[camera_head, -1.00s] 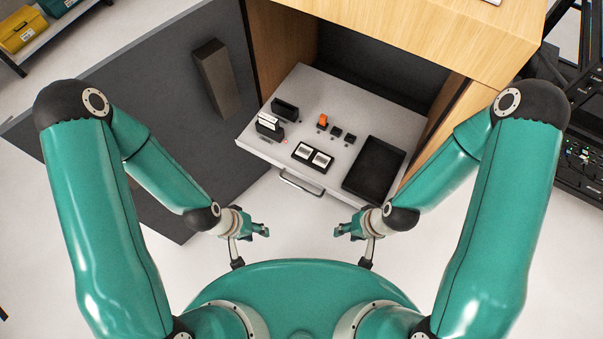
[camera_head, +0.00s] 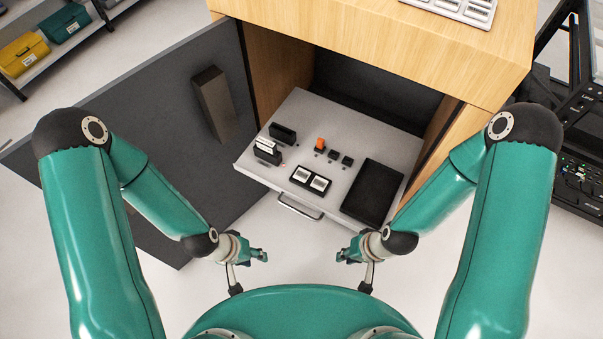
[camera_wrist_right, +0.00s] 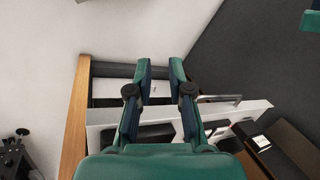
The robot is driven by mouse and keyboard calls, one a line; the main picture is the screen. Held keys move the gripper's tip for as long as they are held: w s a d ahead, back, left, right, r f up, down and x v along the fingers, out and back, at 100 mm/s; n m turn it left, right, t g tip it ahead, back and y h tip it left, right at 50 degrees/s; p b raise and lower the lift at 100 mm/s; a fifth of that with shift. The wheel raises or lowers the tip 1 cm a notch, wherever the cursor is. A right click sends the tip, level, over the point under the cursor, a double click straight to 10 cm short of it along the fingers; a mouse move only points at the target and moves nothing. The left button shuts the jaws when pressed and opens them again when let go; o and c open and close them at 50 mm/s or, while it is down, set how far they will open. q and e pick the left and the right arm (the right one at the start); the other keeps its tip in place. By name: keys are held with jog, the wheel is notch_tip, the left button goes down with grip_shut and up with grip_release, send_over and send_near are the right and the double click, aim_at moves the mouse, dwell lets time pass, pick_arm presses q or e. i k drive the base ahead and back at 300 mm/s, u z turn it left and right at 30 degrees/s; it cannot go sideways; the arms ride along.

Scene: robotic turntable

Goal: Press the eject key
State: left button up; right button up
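A white panel with two pale keys side by side in a black frame (camera_head: 310,179) lies near the front edge of the pulled-out white drawer (camera_head: 244,163). I cannot read which key is eject. To its left, a black slotted holder with white cards (camera_head: 267,150) stands beside a small red light (camera_head: 283,165). An upright orange piece (camera_head: 320,144) and small black blocks (camera_head: 340,158) stand behind the keys. My left gripper (camera_head: 262,256) is in front of the drawer, apart from it; its opening is unclear. My right gripper (camera_head: 343,256) is also in front, its fingers open and empty in the wrist view (camera_wrist_right: 160,68).
A black tray (camera_head: 372,192) lies at the drawer's right. Another black holder (camera_head: 283,134) stands at its back left. The drawer handle (camera_head: 299,207) faces me. The wooden cabinet (camera_head: 370,45) surrounds the drawer; its grey door (camera_head: 150,130) stands open at left. The floor before the drawer is clear.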

aim_at(303, 175)
jog(key=z, duration=0.1)
jog(key=k, duration=1)
jog(key=u, duration=0.7)
jog(key=i, duration=1)
jog(key=u, duration=0.05)
